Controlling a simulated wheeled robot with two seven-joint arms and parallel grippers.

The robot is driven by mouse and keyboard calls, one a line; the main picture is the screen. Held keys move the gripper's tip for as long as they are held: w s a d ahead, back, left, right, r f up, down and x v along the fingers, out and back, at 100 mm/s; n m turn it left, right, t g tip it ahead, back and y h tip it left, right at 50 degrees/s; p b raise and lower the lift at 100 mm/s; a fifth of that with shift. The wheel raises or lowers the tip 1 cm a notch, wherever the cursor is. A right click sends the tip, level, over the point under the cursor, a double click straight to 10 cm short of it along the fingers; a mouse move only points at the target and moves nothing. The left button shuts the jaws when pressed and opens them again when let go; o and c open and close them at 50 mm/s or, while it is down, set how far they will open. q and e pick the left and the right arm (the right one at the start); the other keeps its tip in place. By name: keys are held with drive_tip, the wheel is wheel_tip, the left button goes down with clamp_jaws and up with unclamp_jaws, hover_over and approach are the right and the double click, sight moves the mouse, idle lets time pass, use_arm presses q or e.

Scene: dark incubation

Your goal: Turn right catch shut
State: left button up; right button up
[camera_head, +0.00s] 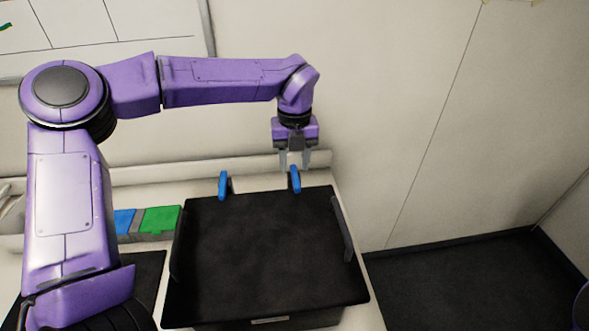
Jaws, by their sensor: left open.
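A black box with a flat closed lid (262,255) stands on the pale bench. Two blue catches stand upright at its back edge: the left catch (223,186) and the right catch (295,180). My left gripper (294,164) points down just above and behind the right catch. Its two grey fingers are apart, and nothing shows between them. I cannot tell whether a finger touches the catch. My right gripper is out of view.
A blue block (124,221) and a green block (160,220) sit in a grey holder left of the box. Dark side handles, such as the right one (341,229), flank the lid. A wall rises close behind the bench. Dark floor (455,290) lies to the right.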

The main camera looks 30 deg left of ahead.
sight(295, 173)
use_arm(q)
wheel_tip(295, 173, up, 8)
drive_tip(key=shift+b, duration=0.4)
drive_tip(key=shift+d, duration=0.1)
